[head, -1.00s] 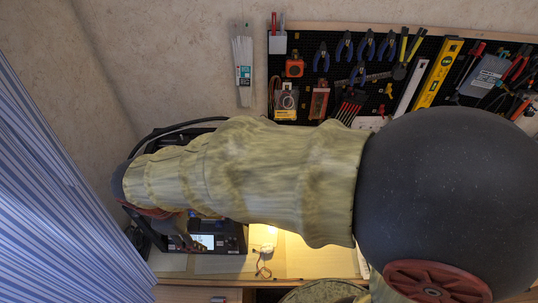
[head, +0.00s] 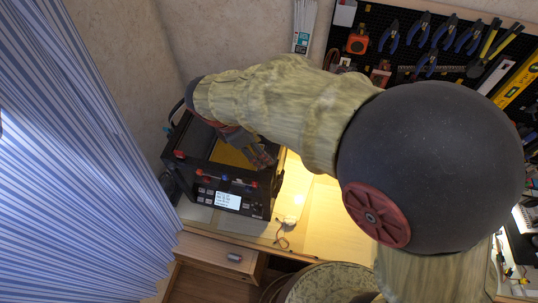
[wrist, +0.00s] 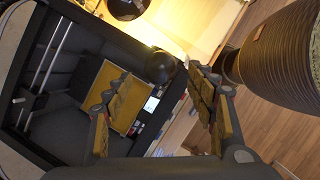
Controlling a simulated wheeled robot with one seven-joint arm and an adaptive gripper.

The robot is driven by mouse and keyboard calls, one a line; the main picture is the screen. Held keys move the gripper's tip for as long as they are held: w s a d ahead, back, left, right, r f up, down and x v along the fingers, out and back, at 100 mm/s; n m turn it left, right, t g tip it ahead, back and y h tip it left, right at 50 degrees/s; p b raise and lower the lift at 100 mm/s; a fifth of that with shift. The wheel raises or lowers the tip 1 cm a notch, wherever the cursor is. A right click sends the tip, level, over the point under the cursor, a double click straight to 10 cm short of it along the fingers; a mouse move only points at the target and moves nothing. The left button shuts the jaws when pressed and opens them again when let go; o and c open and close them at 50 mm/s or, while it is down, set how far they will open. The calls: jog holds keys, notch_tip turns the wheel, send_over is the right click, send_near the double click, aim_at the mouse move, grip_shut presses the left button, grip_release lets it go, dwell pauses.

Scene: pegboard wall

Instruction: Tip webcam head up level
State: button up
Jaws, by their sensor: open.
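A round black ball-shaped part (wrist: 160,67), probably the webcam head, shows in the wrist view at the near edge of a black 3D printer (wrist: 60,125). I cannot tell its tilt or which way its lens faces. In the head view I cannot pick it out; the printer (head: 262,203) stands at the left of the desk. My gripper (wrist: 158,80) is open, with one finger on each side of the ball in the picture; no contact is clear. In the head view my gripper (head: 262,158) is over the printer's top right, partly hidden by my arm.
The printer has a yellow bed (head: 232,155) and a lit screen (head: 227,200). A striped blue curtain (head: 85,150) hangs at the left. The wooden desk (head: 325,215) is lit and mostly clear right of the printer, with a small cable on it. A pegboard with tools (head: 440,30) is behind.

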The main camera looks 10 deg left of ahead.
jog(key=x, duration=0.6)
jog(key=shift+f, duration=0.3)
jog(key=shift+c, duration=0.9)
jog(key=c, duration=1)
